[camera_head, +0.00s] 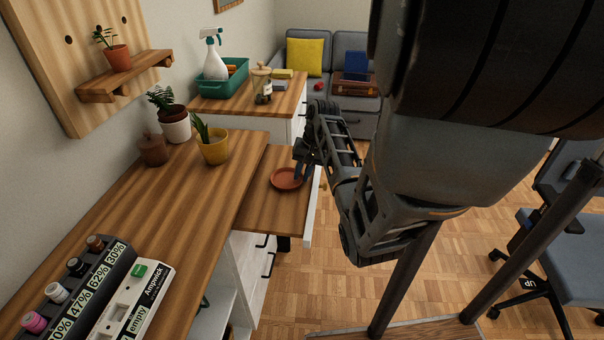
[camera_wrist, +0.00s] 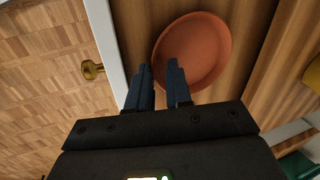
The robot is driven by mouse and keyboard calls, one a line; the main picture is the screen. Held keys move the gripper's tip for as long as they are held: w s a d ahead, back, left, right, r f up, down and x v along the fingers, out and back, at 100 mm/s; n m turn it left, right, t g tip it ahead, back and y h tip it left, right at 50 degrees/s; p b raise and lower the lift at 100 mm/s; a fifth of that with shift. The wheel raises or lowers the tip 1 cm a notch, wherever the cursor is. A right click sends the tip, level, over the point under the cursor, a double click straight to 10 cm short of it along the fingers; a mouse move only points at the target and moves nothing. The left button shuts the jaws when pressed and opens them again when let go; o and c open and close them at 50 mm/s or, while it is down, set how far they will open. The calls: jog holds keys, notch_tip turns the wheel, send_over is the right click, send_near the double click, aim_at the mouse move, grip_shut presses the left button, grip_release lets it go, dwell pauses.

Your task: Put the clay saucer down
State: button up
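The clay saucer (camera_head: 286,179) is a shallow, round, orange-brown dish. It looks level over the lower wooden surface (camera_head: 262,212) beside the desk; I cannot tell whether its base touches the wood. My gripper (camera_head: 302,168) is at its right rim in the head view. In the wrist view the saucer (camera_wrist: 205,45) lies beyond my fingertips (camera_wrist: 159,70). One finger is outside its near-left rim and the other is over its inside. The gap between them is narrow and the rim sits in it, so my gripper looks shut on the rim.
A yellow pot with a plant (camera_head: 213,148) stands on the higher desktop (camera_head: 165,205) at the left. The surface's white edge (camera_head: 312,205) runs close to my gripper. A brass knob (camera_wrist: 92,69) shows beside it. Bare wood lies in front of the saucer.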

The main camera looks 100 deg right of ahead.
jog(key=p+v, duration=0.1)
jog(key=v, duration=1)
jog(key=shift+r, duration=0.4)
jog(key=shift+s, duration=0.15)
